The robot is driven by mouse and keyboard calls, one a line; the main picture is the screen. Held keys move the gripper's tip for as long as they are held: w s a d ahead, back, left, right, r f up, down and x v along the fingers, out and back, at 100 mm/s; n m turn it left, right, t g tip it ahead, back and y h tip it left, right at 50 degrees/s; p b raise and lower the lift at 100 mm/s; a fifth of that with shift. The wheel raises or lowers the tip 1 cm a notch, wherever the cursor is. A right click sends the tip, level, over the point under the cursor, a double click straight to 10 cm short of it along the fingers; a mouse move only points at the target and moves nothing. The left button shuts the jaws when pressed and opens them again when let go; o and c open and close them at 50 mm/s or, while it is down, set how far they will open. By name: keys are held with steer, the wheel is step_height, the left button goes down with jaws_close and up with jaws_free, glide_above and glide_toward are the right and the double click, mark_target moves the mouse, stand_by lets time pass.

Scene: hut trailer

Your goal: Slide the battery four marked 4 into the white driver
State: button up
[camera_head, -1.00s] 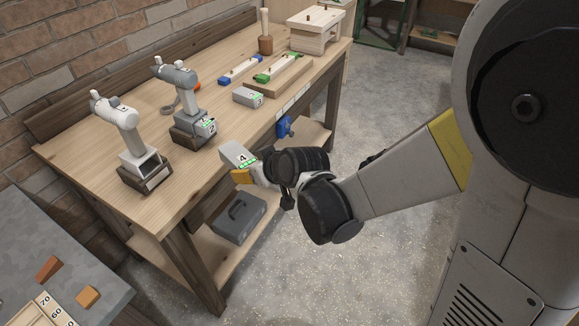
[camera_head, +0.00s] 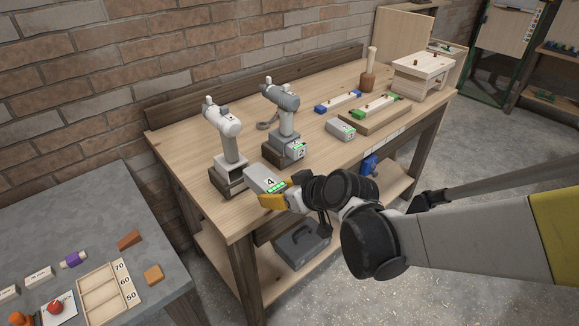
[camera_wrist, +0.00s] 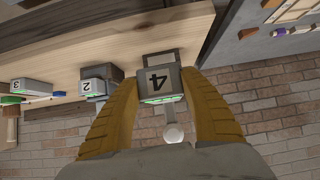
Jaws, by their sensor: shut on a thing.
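The battery marked 4 (camera_head: 265,180) is a grey block with a green strip. My gripper (camera_head: 275,195) is shut on it. In the wrist view the battery (camera_wrist: 160,82) sits between the two yellow fingers. The white driver (camera_head: 221,120) stands upright in a dark wooden stand (camera_head: 228,177) at the near left of the workbench. The battery is close to the right of its base in the head view. In the wrist view the driver is mostly hidden behind the battery. I cannot tell whether battery and driver touch.
A grey driver (camera_head: 285,105) with battery 2 (camera_head: 296,150) stands to the right. Another battery (camera_head: 341,129), marked 3 in the wrist view (camera_wrist: 32,86), lies farther along the workbench (camera_head: 330,165). A grey table (camera_head: 85,225) with blocks is at left.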

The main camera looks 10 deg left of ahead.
steer(key=f+b+x, duration=0.1)
steer(key=b+x, duration=0.3)
steer(key=x, duration=0.3)
steer(key=shift+f+b, duration=0.2)
steer(key=shift+b, duration=0.2)
steer(key=shift+a, duration=0.1)
stand_by(0.5)
steer(key=shift+w+a, duration=1.4)
steer(key=shift+a, duration=0.15)
steer(key=shift+w+a, duration=1.35)
steer(key=shift+a, duration=0.25)
steer(key=o, duration=1.4)
steer(key=shift+a, duration=0.1)
steer(key=shift+o, duration=0.2)
